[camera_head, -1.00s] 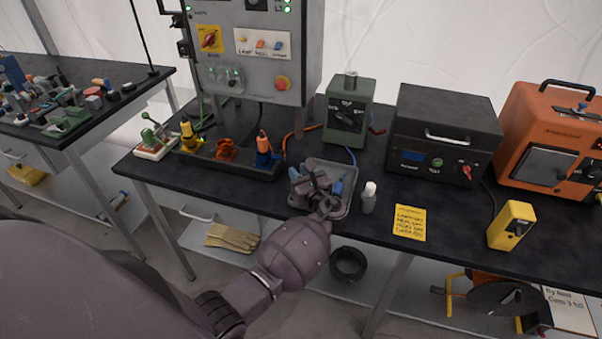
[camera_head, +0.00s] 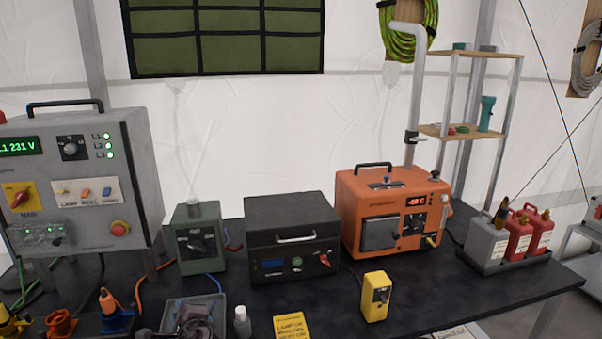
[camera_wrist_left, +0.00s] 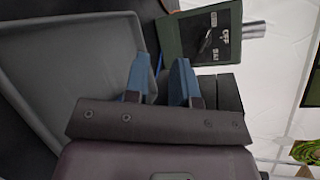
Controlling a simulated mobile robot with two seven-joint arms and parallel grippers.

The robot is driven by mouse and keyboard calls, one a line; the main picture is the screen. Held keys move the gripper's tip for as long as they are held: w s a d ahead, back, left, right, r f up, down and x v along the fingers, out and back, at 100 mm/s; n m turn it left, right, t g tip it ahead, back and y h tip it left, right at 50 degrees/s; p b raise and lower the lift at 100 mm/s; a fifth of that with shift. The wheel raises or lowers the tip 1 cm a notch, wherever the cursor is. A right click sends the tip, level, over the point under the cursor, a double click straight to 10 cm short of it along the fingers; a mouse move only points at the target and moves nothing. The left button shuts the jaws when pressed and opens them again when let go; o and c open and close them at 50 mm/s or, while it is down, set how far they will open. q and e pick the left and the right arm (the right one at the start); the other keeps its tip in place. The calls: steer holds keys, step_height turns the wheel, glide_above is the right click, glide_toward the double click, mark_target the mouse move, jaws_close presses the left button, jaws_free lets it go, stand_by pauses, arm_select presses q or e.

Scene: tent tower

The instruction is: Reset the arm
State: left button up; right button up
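My left gripper (camera_head: 196,322) shows at the bottom edge of the head view, at the grey tray (camera_head: 219,301) on the dark bench. In the left wrist view its two blue fingertips (camera_wrist_left: 162,82) stand apart with nothing between them. The tray's wall (camera_wrist_left: 68,20) fills the left of that view, and the green box (camera_wrist_left: 203,36) is beyond the fingers. Most of my left arm is below the head view. My right gripper is not in view.
A white-capped bottle (camera_head: 242,322) stands right of the tray. Behind are the green box (camera_head: 200,240), a black unit (camera_head: 292,235) and an orange machine (camera_head: 395,212). A yellow device (camera_head: 376,297) stands nearer the front. Grey and red canisters (camera_head: 515,238) stand at right.

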arm_select(q)
steer(key=s+d+n+h, duration=0.1)
steer(key=n, duration=0.1)
steer(key=s+d+f+n+t+h, duration=0.1)
steer(key=n+h, duration=0.1)
steer(key=s+d+n+h, duration=0.1)
steer(key=n+h, duration=0.1)
steer(key=shift+s+d+f+t, duration=0.1)
steer(key=shift+s+f+t, duration=0.1)
steer(key=shift+f+t, duration=0.1)
steer(key=s+f+n+g+h, duration=0.1)
steer(key=s+f+n, duration=0.3)
steer(key=s, duration=1)
steer(key=s+a+f+n+h, duration=0.1)
steer(key=s+f+n+h, duration=0.2)
steer(key=s, duration=1.1)
step_height(320, 180, down, 3)
steer(key=shift+s+a+r+n+g, duration=0.2)
steer(key=shift+s+n+g, duration=0.2)
steer(key=shift+n, duration=0.8)
